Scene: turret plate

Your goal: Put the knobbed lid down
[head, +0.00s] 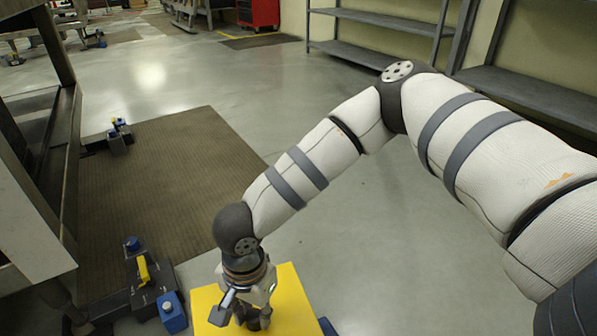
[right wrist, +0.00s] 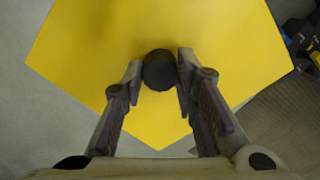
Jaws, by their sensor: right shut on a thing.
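My right gripper (head: 250,318) is at the bottom of the head view, over a flat yellow plate (head: 292,300). In the right wrist view, the two fingers of this gripper (right wrist: 159,76) close on a short dark round knob (right wrist: 160,72). The knob stands out against the yellow plate (right wrist: 100,50), which has straight edges and corners. I take the knob as part of the knobbed lid, but I cannot tell where the lid's body ends or whether the plate belongs to it. What lies under the plate is hidden. My left gripper is not in view.
Grey floor shows around the plate. A brown ribbed mat (head: 190,175) lies to the left. A dark fixture with a yellow part (head: 143,269) and a blue block (head: 172,312) sits at lower left. Grey shelves (head: 375,45) and a red cabinet (head: 259,13) stand at the back.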

